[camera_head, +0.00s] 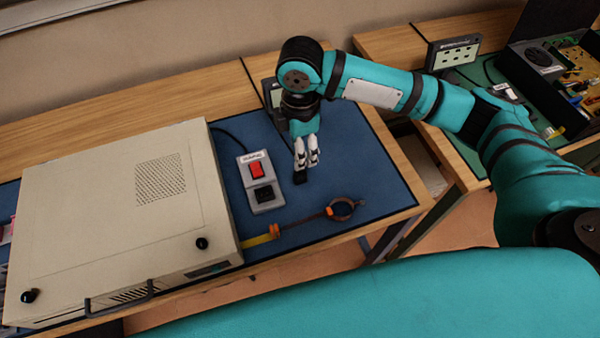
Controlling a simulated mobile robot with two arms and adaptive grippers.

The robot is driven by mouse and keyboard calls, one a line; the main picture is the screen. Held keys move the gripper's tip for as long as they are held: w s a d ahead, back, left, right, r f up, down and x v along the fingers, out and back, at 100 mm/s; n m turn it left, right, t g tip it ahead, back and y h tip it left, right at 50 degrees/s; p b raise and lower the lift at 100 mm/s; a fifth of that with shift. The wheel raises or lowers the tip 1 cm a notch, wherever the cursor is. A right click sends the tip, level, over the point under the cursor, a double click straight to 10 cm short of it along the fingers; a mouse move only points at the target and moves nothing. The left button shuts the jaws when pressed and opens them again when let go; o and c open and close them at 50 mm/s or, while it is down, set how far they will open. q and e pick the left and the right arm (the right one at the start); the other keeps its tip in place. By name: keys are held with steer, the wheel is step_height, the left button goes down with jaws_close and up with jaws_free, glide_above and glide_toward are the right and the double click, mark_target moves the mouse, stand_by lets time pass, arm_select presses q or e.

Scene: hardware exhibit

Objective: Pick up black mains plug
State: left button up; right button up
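A small black object, which looks like the black mains plug (299,177), is on the blue mat right at the fingertips of my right gripper (307,164). My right arm comes in from the right, and its gripper points down over the mat. The two pale fingers are close together just above the plug. I cannot tell whether they grip it, touch it or are just over it. The plug's upper part is partly hidden by the fingers. My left gripper is not in view.
A grey box with a red switch and black socket (261,181) stands left of the gripper. A large beige cabinet (120,210) fills the left. Another bench (463,160) with open electronics (565,75) is at right. The mat right of the gripper is clear.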

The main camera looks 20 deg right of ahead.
mark_target(300, 172)
step_height(300, 172, down, 11)
steer(key=shift+r+p, duration=0.15)
steer(key=shift+p, duration=0.45)
steer(key=shift+c, duration=0.3)
steer(key=c, duration=0.9)
